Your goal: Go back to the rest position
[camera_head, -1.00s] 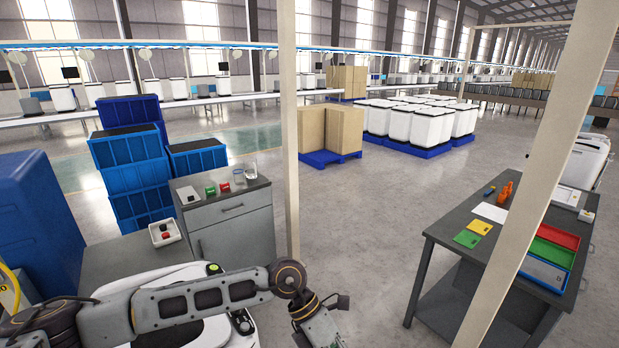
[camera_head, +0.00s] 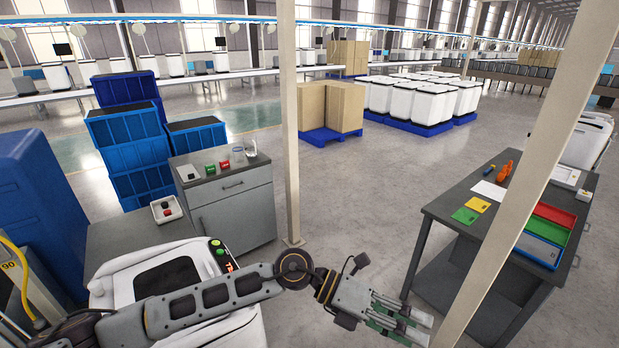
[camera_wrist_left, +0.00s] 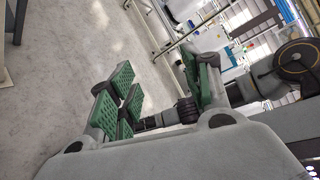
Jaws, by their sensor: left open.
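My left arm comes in from the lower left of the head view and reaches across the bottom. My left gripper (camera_head: 400,322) is at the bottom, right of centre, over the floor between the cream post and the dark table. It is open and nothing shows in it. In the left wrist view its green-padded fingers (camera_wrist_left: 158,92) are spread apart with bare floor and equipment behind. My right gripper is not in view.
A cream post (camera_head: 290,130) stands behind my left arm and a slanted one (camera_head: 530,190) to the right. A dark table (camera_head: 440,208) with coloured trays is at right. A white machine (camera_head: 120,290) is below my arm. Blue crates (camera_head: 135,150) and a grey cabinet (camera_head: 235,215) stand left.

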